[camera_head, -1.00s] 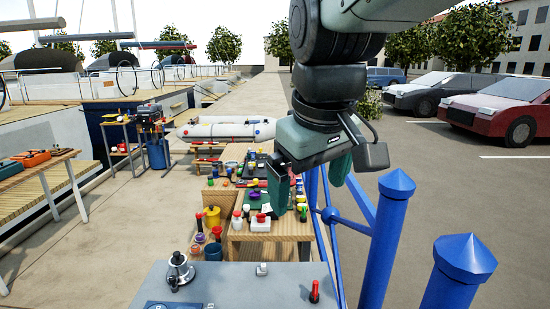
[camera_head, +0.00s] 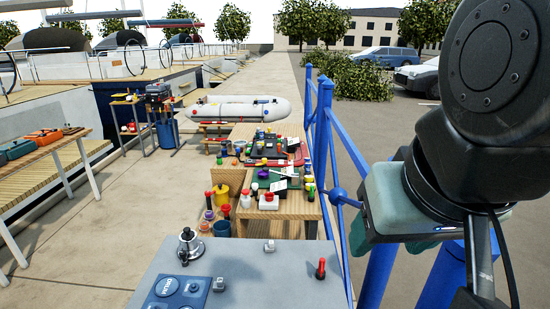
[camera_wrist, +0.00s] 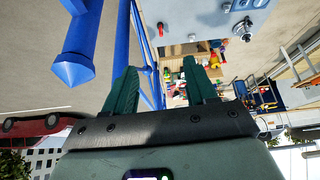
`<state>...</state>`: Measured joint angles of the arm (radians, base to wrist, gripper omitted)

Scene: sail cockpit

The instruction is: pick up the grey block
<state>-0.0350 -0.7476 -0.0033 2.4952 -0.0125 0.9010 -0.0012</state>
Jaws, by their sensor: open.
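Two small grey blocks show in the head view on the grey panel: one at its back edge (camera_head: 269,246), one nearer the front left (camera_head: 219,284). I cannot tell which is the task's block, or whether either is loose. My gripper (camera_head: 387,250) is to the right of the panel, beyond the blue rail and apart from both blocks. In the wrist view, my gripper (camera_wrist: 159,66) has its two green fingers spread wide, with nothing between them. The panel shows upside down near the top of that view.
Blue railing posts (camera_head: 320,150) stand between my gripper and the panel. On the panel are a red-topped lever (camera_head: 320,268) and a metal winch (camera_head: 190,245). Behind it, a wooden table (camera_head: 290,207) holds many small coloured items.

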